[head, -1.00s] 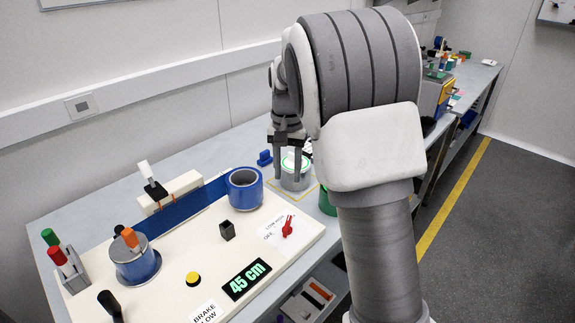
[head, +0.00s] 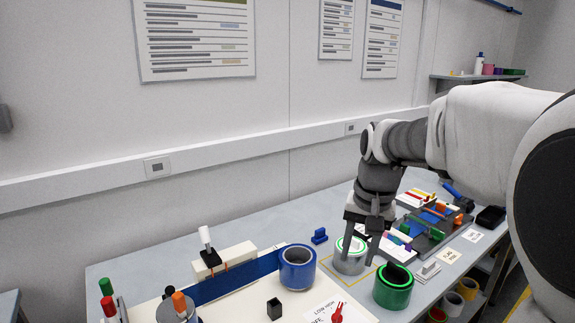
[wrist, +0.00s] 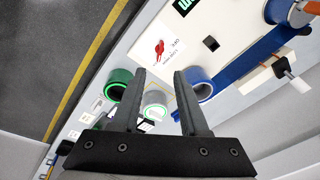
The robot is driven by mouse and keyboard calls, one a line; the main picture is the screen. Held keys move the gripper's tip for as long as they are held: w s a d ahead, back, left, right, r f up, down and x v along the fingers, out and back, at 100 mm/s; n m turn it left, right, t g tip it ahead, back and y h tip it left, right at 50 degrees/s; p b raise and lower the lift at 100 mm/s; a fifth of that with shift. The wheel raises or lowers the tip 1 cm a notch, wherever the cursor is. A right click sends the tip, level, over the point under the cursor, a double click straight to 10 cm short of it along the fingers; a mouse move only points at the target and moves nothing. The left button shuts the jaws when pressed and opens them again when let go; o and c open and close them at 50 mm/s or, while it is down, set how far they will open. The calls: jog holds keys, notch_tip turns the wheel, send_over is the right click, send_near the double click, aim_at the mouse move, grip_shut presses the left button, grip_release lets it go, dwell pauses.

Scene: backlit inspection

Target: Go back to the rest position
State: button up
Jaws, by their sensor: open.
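My gripper (head: 359,256) is open and empty, pointing down over the right part of the bench. In the head view its fingers overlap a grey roll with a green-ringed white top (head: 349,262). In the wrist view this roll (wrist: 155,103) shows beyond and between the open fingers (wrist: 159,74), smaller than the gap, and nothing is gripped. How high the fingertips are above it, I cannot tell exactly. My arm reaches in from the right edge of the head view. No marker for a rest position shows.
A green roll (head: 393,288) stands close right of the gripper and a blue roll (head: 297,268) to its left. A cream board with a red switch (head: 337,313) lies in front. A tray of coloured parts (head: 437,232) is behind right.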

jog(key=s+n+t, duration=0.4)
jog(key=s, duration=1.5)
jog(key=shift+s+r+h, duration=0.3)
jog(key=shift+r, duration=0.1)
jog(key=shift+a, duration=0.1)
